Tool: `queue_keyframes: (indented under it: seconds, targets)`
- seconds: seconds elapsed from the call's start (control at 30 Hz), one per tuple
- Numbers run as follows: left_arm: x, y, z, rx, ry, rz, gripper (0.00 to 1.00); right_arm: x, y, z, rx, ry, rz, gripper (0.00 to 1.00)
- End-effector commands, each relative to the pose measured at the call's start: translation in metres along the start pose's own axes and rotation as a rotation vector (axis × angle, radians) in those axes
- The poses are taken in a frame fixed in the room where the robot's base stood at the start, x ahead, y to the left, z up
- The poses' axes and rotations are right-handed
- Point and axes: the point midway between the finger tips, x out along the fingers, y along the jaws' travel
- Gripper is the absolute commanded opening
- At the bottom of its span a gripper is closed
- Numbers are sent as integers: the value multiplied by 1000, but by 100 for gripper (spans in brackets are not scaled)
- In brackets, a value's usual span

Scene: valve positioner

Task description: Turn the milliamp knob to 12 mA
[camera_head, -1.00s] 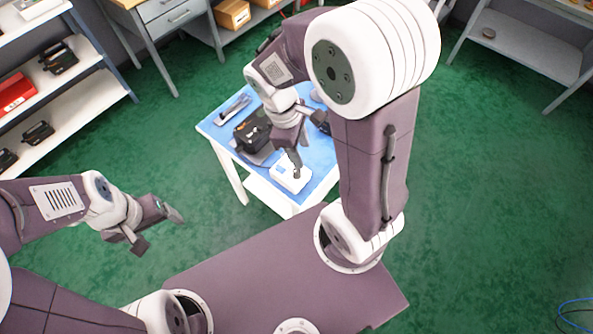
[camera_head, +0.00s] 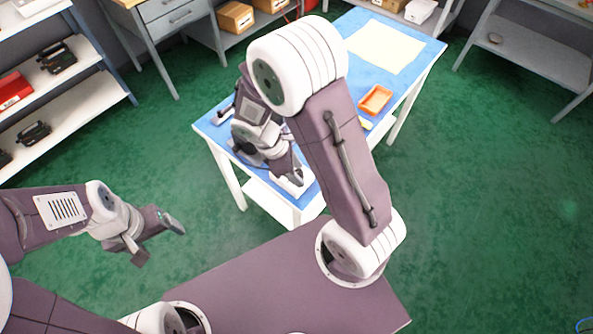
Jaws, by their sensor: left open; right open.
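A small white box (camera_head: 287,188) sits at the near end of the blue-topped table (camera_head: 402,84). It looks like the milliamp source, but its knob and scale are hidden behind my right gripper. My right gripper (camera_head: 294,178) points down at the box, right over or on its top. Its fingers are open; whether they are around the knob cannot be told. A black device (camera_head: 241,141), perhaps the valve positioner, stands behind my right wrist and is mostly hidden. My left gripper (camera_head: 160,242) is open and empty, over the floor left of the table.
An orange tray (camera_head: 375,100) and a pale sheet (camera_head: 386,47) lie on the table's far part. A dark tool (camera_head: 224,112) lies near its left edge. Shelves (camera_head: 62,110) stand at left, a drawer bench (camera_head: 172,20) at the back. Green floor is clear around the table.

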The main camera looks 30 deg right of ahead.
Motion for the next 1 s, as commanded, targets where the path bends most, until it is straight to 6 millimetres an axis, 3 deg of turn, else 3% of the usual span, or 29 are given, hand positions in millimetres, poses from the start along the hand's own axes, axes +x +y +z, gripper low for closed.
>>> queue_keyframes:
  seconds: [0.2,0.4,0.77,1.0]
  targets:
    - [0,0,0,0,0,0,80,1,0,0,0,1,1,47]
    - [0,0,0,0,0,0,80,0,0,0,1,1,1,0]
    - [-7,0,-1,0,0,0,80,-2,1,1,52,0,-21,0]
    - [-24,0,-2,0,0,0,80,-4,2,2,206,-1,-85,0]
